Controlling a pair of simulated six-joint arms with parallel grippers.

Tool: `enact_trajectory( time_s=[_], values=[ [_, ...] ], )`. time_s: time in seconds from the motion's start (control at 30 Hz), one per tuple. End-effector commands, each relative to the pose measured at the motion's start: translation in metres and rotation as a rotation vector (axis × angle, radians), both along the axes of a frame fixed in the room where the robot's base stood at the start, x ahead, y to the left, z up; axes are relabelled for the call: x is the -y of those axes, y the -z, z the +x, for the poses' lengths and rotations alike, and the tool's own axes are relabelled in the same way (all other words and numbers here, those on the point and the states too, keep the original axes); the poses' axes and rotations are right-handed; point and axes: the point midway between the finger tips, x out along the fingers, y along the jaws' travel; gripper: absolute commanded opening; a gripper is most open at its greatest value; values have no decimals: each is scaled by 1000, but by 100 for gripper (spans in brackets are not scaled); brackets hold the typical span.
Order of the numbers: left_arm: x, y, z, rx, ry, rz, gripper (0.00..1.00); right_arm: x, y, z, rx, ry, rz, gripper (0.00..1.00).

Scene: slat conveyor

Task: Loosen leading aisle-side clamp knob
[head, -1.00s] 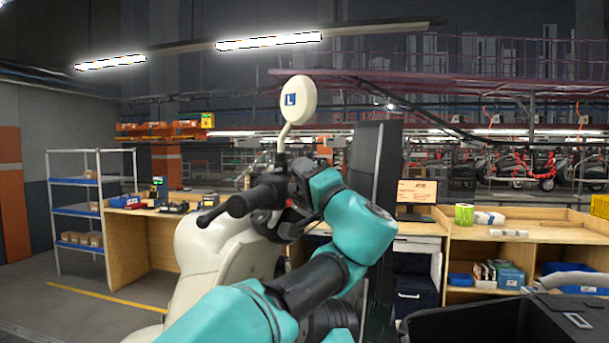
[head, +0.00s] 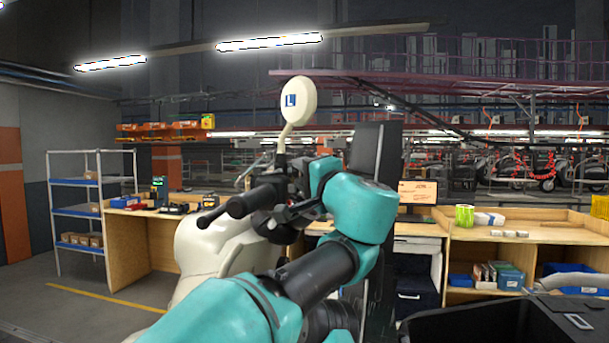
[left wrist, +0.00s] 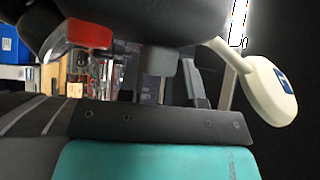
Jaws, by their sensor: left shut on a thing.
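A cream scooter (head: 205,245) stands upright left of centre, with black handlebar parts (head: 240,206) and a round cream mirror (head: 298,100) marked with a blue L. My left gripper (head: 290,212) is at the handlebar, below the mirror, partly hidden by dark parts. In the left wrist view, its fingers (left wrist: 160,85) stand either side of a dark grey block-like part (left wrist: 161,60), and the jaws are shut on it. I cannot tell whether this is the clamp knob. A dark rounded part and a red piece (left wrist: 88,32) are just beyond. My right gripper is out of view.
The mirror (left wrist: 265,88) and its stem are close on the right in the left wrist view. A wooden workbench (head: 520,250) and a tall dark panel (head: 375,152) stand behind my arm. A black bin (head: 480,325) is at the front right. Shelving (head: 75,210) stands left.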

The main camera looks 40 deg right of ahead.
Motion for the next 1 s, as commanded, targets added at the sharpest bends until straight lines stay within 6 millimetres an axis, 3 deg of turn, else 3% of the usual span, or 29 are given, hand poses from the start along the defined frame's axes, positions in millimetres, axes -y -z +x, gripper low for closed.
enact_trajectory(
  time_s=[0.3,0.77,0.8,1.0],
  values=[
    [0,-2,-1,-92,1,104,8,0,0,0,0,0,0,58],
    [0,-2,0,-105,0,121,8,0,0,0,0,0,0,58],
    [0,-2,0,-105,0,121,35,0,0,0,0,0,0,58],
    [0,-2,0,-105,0,120,54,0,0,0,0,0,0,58]
  ],
)
